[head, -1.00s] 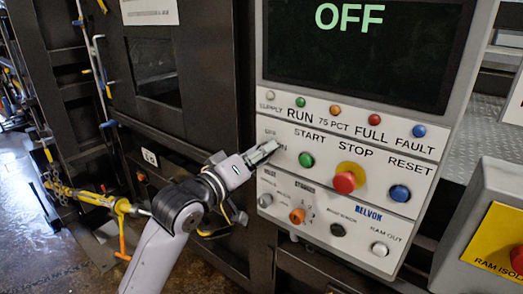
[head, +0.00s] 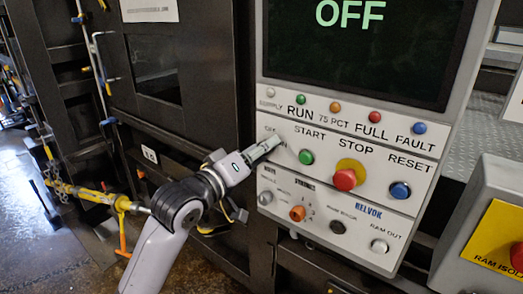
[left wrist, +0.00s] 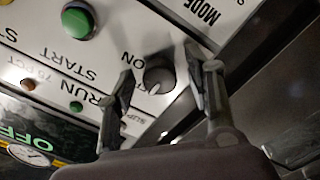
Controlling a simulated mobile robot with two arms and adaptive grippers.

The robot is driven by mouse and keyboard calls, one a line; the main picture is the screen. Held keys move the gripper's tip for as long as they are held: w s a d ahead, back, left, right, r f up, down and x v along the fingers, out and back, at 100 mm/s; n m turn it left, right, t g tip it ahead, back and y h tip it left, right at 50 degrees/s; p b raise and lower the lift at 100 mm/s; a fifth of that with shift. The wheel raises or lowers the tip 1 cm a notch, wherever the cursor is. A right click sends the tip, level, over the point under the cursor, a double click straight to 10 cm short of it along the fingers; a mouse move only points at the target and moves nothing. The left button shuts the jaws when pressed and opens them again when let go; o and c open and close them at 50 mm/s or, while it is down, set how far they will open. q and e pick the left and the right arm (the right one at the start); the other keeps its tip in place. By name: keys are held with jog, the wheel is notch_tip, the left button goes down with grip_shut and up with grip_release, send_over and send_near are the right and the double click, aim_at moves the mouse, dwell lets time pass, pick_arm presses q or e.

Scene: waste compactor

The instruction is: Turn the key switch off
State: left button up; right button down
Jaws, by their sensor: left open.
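The key switch (left wrist: 158,76) is a dark round knob with a white mark on its face, in the left wrist view. Upside-down lettering that seems to end in "ON" is printed beside it. My left gripper (left wrist: 160,74) is open, with one finger on each side of the knob; I cannot tell whether either finger touches it. In the head view my left gripper (head: 268,147) is at the left edge of the control panel (head: 430,160) and hides the switch. The screen (head: 365,50) above reads "OFF". My right gripper is not in view.
The green START button (head: 306,157), red STOP button (head: 345,179) and blue RESET button (head: 400,190) lie to the right. An orange selector (head: 297,213) and other knobs sit below. A grey box with a yellow label (head: 497,240) stands at far right.

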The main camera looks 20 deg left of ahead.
pick_arm(q)
jog(key=v, duration=0.7)
jog(key=shift+s, duration=0.2)
